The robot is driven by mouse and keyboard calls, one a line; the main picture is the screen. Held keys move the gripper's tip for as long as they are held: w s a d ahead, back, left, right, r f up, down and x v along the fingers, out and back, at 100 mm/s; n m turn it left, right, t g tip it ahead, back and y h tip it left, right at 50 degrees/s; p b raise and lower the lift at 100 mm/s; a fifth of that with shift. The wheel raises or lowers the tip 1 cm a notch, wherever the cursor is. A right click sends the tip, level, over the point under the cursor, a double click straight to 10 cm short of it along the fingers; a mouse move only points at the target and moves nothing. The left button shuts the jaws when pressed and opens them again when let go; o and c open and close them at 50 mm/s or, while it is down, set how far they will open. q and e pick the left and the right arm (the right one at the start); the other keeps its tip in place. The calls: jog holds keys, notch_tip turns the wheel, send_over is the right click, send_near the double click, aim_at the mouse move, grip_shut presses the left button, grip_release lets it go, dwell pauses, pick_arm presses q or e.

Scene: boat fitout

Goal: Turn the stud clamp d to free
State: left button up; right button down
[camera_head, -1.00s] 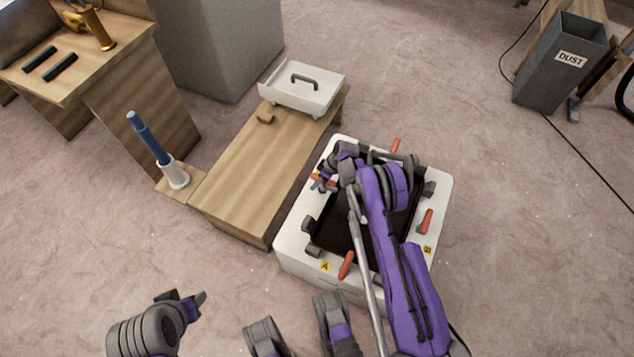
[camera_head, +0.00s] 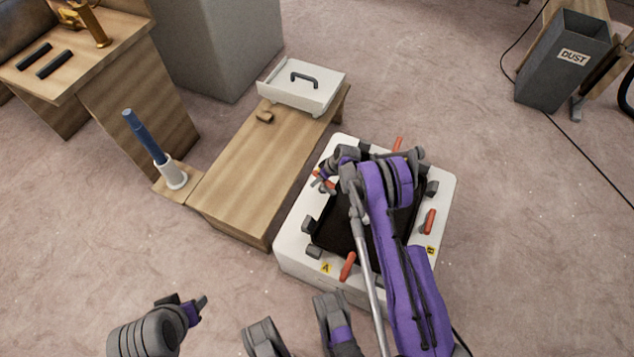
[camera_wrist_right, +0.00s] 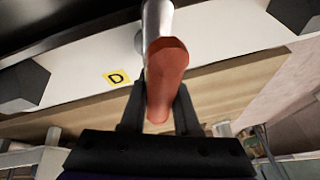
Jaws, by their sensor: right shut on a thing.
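Stud clamp d has a red-orange handle (camera_wrist_right: 165,80) on a grey metal stem. It sits by the yellow D label (camera_wrist_right: 117,77) on the white rim of the box. In the right wrist view my right gripper (camera_wrist_right: 158,100) has one finger on each side of the handle and is shut on it. In the head view the right gripper (camera_head: 324,182) is at the box's left side, and my arm hides part of it and of the clamp. My left gripper (camera_head: 198,304) is at the lower left, away from the box. Its jaws are too unclear to judge.
The white box (camera_head: 292,245) has a dark opening and other red handles, by label A (camera_head: 326,268) and label B (camera_head: 430,251).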

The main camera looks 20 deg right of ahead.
jog(key=m, duration=0.1)
jog(key=m+b, duration=0.1)
jog(key=m+t+h+b, duration=0.1)
jog(key=shift+w+d+f+m, duration=0.1)
jog(key=shift+w+d+m, duration=0.1)
jog(key=shift+d+m, duration=0.15)
jog(key=m+b, duration=0.1)
jog(key=m, duration=0.1)
jog(key=m+h+b, duration=0.1)
jog(key=shift+d+m+t+h, duration=0.3)
jog(key=shift+m, duration=0.05)
jog(key=m, duration=0.1)
jog(key=m+h+b, duration=0.1)
jog(key=m, duration=0.1)
jog(key=shift+d+h, duration=0.3)
jog(key=shift+d, duration=0.05)
jog(key=shift+s+d+m+h, duration=0.1)
jog(key=shift+m+h, duration=0.15)
jog(key=shift+m, duration=0.4)
jog(key=shift+d+m+h, duration=0.15)
jog(key=shift+m+h, duration=0.15)
jog(key=shift+m, duration=0.4)
jog(key=shift+s+d+m+h, duration=0.1)
jog(key=shift+m+h, duration=0.15)
jog(key=shift+m, duration=0.4)
jog(key=c, duration=0.7)
grip_release()
jog(key=shift+o, duration=0.2)
